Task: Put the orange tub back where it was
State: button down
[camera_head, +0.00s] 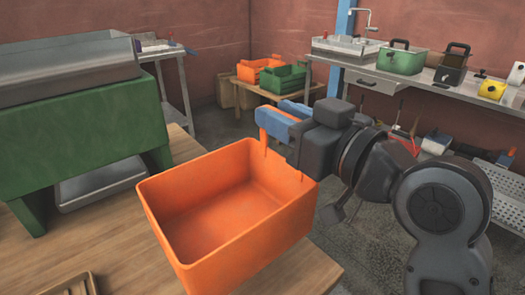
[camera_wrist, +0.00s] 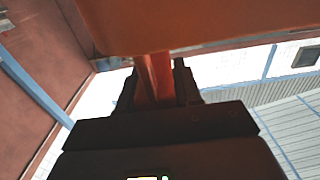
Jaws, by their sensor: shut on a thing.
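The orange tub (camera_head: 207,232) is large, open-topped and empty, near the middle of the head view. It is over the right side of the wooden table (camera_head: 118,232), with part of it past the table's edge. I cannot tell whether its base touches the table. My gripper (camera_head: 284,160) is shut on the tub's far right wall near the rim. In the wrist view, the tub (camera_wrist: 205,25) fills the top, and an orange-red strip of it runs between the fingers of my gripper (camera_wrist: 158,78).
A green machine (camera_head: 85,140) with a metal hopper stands on the table at left, a metal tray (camera_head: 100,184) under it. A wooden tray (camera_head: 68,286) lies at front left. Behind, a small table holds orange (camera_head: 250,70) and green (camera_head: 283,78) crates. A counter (camera_head: 425,78) runs along the right.

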aim_at(263, 148)
jog(key=w+a+f, duration=0.2)
jog(key=w, duration=0.1)
jog(key=shift+a+f, duration=0.15)
jog(key=shift+a, duration=0.05)
jog(key=shift+f, duration=1.95)
jog(key=c, duration=0.8)
grip_release()
jog(key=shift+s, duration=0.1)
jog(key=b+v, duration=0.2)
jog(key=v, duration=1)
